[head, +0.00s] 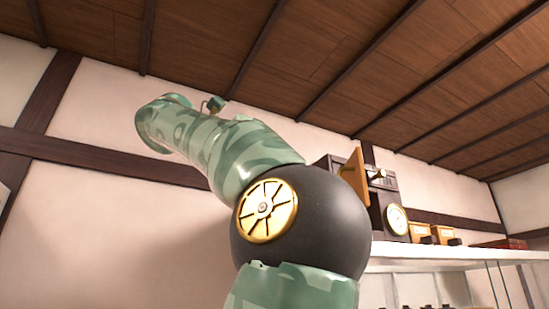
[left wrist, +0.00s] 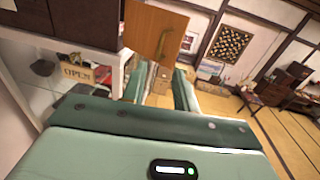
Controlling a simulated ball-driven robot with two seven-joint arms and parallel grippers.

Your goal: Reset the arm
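My arm, in green camouflage with a black ball elbow, is raised across the middle of the head view. It bends at the elbow, and its forearm points up and left towards the ceiling. No gripper fingers can be made out in the head view. In the left wrist view, the two green fingers of my left gripper (left wrist: 160,80) stand apart with nothing held between them. My right gripper is in neither view.
A dark cabinet (left wrist: 70,18) with an open wooden door (left wrist: 155,32) is close by; the door also shows in the head view (head: 353,180). A white shelf (head: 450,254) carries a round dial (head: 396,220) and small boxes. Tatami floor (left wrist: 285,135) lies right.

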